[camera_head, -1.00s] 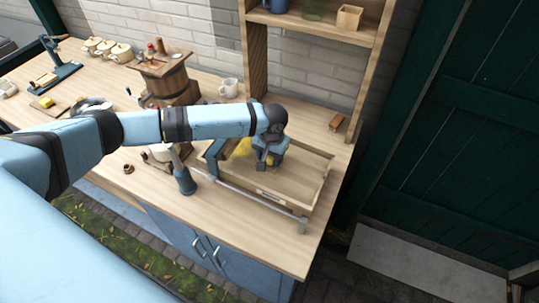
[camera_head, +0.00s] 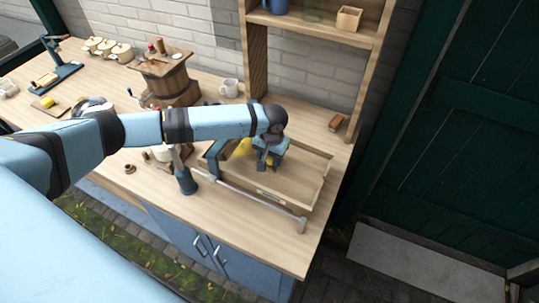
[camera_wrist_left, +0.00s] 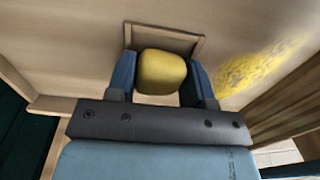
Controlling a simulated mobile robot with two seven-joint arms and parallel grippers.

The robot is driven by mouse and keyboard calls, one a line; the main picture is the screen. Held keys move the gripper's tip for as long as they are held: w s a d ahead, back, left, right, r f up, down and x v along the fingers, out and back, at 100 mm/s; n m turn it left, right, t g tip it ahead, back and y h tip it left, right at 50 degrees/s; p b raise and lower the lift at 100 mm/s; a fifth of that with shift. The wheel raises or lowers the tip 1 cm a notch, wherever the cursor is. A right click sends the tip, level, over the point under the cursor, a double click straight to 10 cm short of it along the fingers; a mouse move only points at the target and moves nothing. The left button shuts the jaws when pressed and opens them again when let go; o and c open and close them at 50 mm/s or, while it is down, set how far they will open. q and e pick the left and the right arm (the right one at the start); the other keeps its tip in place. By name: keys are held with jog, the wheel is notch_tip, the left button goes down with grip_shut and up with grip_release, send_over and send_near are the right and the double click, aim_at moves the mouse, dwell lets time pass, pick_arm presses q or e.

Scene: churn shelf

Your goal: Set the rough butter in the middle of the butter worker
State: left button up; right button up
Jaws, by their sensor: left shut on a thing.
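The butter worker (camera_head: 222,178) is a wooden tray with a metal rod along its front, at the right end of the bench. The rough butter is a yellow lump (camera_wrist_left: 162,72) between my left gripper's two fingers (camera_wrist_left: 162,80) in the left wrist view. In the head view my left gripper (camera_head: 266,163) points down inside the tray's outline, shut on the butter, which is mostly hidden there. I cannot tell whether the butter touches the tray floor. A yellow patch (camera_wrist_left: 255,70) lies on the tray floor beside the gripper. My right gripper is not in view.
A wooden churn (camera_head: 172,80) and a white mug (camera_head: 229,88) stand behind the tray. A small wooden block (camera_head: 336,122) lies by the shelf post at the back right. Open shelves (camera_head: 330,35) rise behind.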

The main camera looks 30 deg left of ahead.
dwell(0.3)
pick_arm(q)
jog(key=o, duration=1)
jog(key=shift+c, duration=0.2)
jog(key=c, duration=0.4)
jog(key=shift+o, duration=0.2)
jog(key=shift+r, duration=0.1)
notch_tip(320, 180, up, 2)
jog(key=p, duration=0.3)
jog(key=shift+d+r, duration=0.1)
jog(key=shift+r, duration=0.15)
jog(key=shift+d+r, duration=0.15)
jog(key=shift+r, duration=1.6)
